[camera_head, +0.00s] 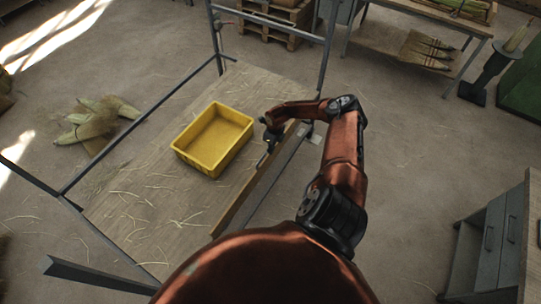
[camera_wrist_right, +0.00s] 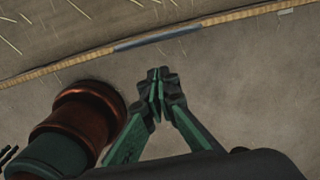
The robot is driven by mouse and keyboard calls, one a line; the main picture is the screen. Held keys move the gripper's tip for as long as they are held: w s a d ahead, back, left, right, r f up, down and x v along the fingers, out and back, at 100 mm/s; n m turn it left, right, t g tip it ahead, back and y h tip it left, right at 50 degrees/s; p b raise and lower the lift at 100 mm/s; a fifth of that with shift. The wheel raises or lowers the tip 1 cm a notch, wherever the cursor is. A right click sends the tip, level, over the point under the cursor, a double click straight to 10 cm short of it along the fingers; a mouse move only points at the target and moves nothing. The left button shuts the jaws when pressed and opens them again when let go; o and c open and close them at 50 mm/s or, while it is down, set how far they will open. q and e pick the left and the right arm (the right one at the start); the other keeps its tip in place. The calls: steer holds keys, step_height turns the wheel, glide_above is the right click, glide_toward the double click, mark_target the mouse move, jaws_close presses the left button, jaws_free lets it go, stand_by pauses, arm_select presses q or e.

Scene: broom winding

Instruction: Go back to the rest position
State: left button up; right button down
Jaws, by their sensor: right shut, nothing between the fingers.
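My right gripper (camera_head: 269,141) is at the right edge of the wooden platform, just right of the yellow crate (camera_head: 237,152), at the end of my copper-coloured right arm. In the right wrist view, my right gripper (camera_wrist_right: 158,92) has its green fingers drawn together at the tips with nothing between them. Below it in that view is grey floor, with the platform's edge beyond the fingertips. The yellow crate looks empty and stands upright on the platform. My left gripper is not in view.
The wooden platform (camera_head: 127,202) is strewn with straw and framed by metal posts and rails. Straw bundles (camera_head: 88,124) lie on the floor at left. A grey cabinet (camera_head: 490,245) stands at right. A table with brooms (camera_head: 428,48) and pallets (camera_head: 273,27) are at the back.

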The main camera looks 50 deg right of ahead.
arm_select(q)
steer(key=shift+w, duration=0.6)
arm_select(e)
step_height(320, 180, up, 2)
